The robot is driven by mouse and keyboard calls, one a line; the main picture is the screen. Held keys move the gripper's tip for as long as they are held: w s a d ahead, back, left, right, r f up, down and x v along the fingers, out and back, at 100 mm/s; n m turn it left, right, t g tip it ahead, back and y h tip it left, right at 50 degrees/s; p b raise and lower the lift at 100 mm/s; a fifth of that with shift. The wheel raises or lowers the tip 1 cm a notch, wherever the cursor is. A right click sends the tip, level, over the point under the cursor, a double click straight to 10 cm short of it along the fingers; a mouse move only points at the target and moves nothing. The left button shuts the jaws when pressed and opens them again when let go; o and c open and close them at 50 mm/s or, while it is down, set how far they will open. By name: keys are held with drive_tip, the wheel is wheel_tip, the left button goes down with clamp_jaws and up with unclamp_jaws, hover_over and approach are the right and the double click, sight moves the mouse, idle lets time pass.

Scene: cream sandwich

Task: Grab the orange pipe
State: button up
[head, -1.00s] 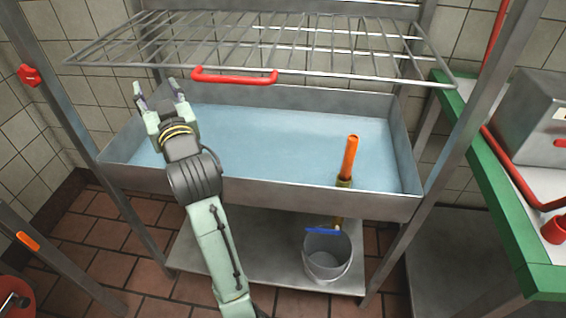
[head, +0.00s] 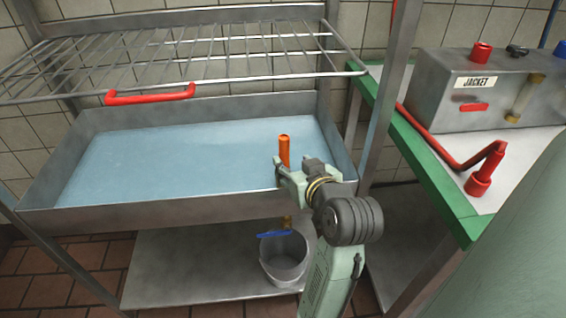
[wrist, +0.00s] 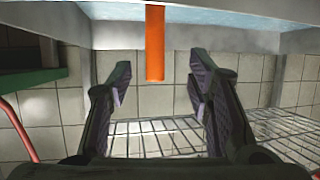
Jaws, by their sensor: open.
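The orange pipe (head: 284,150) stands upright in the blue liquid of the metal basin, near its right front corner. Its lower part is hidden behind my gripper (head: 285,166) in the head view. The gripper is open and empty, close to the pipe. In the wrist view, which looks upside down, the orange pipe (wrist: 155,42) hangs from the top edge. Its free end shows between the spread fingers of my gripper (wrist: 161,80). I see no finger touching it. The exact distance from pipe to fingers is hard to tell.
A wire rack (head: 190,52) with a red handle (head: 150,94) sits above the metal basin (head: 130,215). A bucket (head: 284,262) stands on the lower shelf. At right, a green-edged bench (head: 425,175) holds a metal box (head: 470,95) and red piping (head: 480,180).

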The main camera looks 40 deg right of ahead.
sight(286, 153)
drive_tip(key=x, duration=0.4)
drive_tip(key=shift+w+f, duration=0.1)
drive_tip(key=shift+w, duration=0.1)
drive_tip(key=x, duration=0.2)
drive_tip(key=d+p+x, duration=0.1)
drive_tip(key=x, duration=0.1)
drive_tip(key=shift+p, duration=0.3)
drive_tip(key=shift+w+d+f, duration=0.15)
drive_tip(key=shift+w, duration=0.3)
drive_tip(key=shift+c, duration=0.6)
clamp_jaws()
